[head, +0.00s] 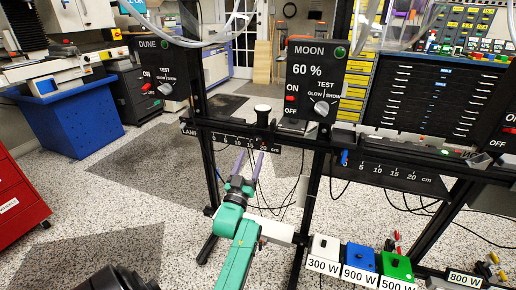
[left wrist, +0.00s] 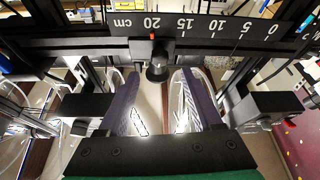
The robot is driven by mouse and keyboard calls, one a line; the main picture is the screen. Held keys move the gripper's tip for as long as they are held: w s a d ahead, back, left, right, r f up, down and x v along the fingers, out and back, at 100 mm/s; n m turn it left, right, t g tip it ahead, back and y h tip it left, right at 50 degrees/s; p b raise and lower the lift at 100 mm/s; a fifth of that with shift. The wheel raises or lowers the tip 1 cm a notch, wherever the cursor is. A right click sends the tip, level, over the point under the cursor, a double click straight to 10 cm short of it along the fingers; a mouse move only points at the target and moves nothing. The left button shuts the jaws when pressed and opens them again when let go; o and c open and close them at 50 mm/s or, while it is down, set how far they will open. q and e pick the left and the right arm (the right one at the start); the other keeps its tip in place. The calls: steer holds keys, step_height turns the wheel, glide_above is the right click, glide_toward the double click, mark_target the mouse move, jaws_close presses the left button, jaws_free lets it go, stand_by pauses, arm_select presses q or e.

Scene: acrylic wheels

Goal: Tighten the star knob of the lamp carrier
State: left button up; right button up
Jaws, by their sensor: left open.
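The lamp carrier (head: 262,116) is a small black block with a pale round top, on the black rail with the centimetre scale (head: 238,142). In the left wrist view a dark knob (left wrist: 157,70) hangs below the rail, close to the 20 cm mark with a small red pointer (left wrist: 152,37). My left gripper (head: 250,156) has purple fingers pointing up under the rail. It is open; in the wrist view its fingers stand on either side of the knob, with gaps on both sides. The knob's star shape cannot be made out.
Black uprights flank the rail. The DUNE box (head: 161,70) and the MOON box (head: 316,78), reading 60 %, stand above it. Wattage-labelled blocks, including the blue one (head: 360,258), sit on a low bar at right. Cables hang behind the frame.

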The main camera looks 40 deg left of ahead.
mark_target(257, 142)
arm_select(q)
steer(key=x, duration=0.5)
steer(key=shift+w+a+r, duration=0.1)
steer(key=shift+w+a, duration=0.05)
steer(key=shift+w, duration=0.15)
jaws_close()
arm_select(e)
steer(key=shift+w+a+r, duration=0.2)
steer(key=shift+w+r, duration=0.1)
steer(key=shift+r, duration=0.35)
